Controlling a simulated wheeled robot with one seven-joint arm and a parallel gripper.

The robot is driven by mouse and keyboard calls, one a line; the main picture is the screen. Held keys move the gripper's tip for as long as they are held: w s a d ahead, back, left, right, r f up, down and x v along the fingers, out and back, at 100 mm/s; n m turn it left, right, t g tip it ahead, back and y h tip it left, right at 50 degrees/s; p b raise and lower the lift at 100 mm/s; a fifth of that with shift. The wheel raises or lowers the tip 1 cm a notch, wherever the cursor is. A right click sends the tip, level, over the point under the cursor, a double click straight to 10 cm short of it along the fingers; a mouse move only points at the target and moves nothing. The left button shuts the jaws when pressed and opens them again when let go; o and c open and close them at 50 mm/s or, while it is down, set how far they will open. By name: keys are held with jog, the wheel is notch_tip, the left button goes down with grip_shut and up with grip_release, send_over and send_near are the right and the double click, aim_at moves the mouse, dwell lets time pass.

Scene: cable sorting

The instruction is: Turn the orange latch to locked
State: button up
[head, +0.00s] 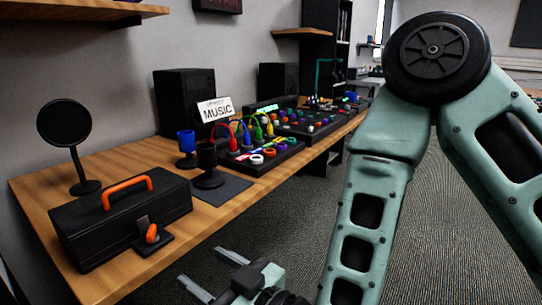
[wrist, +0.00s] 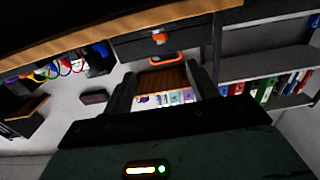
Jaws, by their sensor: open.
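The orange latch (head: 151,233) is on the front of a black case (head: 110,232) with an orange carry handle (head: 128,190), at the near left of the wooden table. In the wrist view the picture is upside down; the latch (wrist: 158,38) is small and the handle (wrist: 168,57) shows below it. I cannot tell the latch's exact angle. My gripper (head: 199,264) is off the table's front edge, lower right of the case in the head view and apart from it. In the wrist view my gripper (wrist: 163,75) has its two fingers spread with nothing held between them.
The wooden table (head: 42,180) also bears a round black disc on a stand (head: 64,124), a blue cup (head: 187,142), a black cup (head: 207,158) and a mixer with coloured cables (head: 262,150). Open floor (head: 265,225) lies in front of the table.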

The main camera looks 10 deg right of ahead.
jog(key=p, duration=0.4)
jog(key=shift+d+r, duration=0.15)
jog(key=shift+r, duration=0.25)
jog(key=shift+s+d+p, duration=0.1)
jog(key=shift+s+p, duration=0.05)
jog(key=shift+p, duration=0.5)
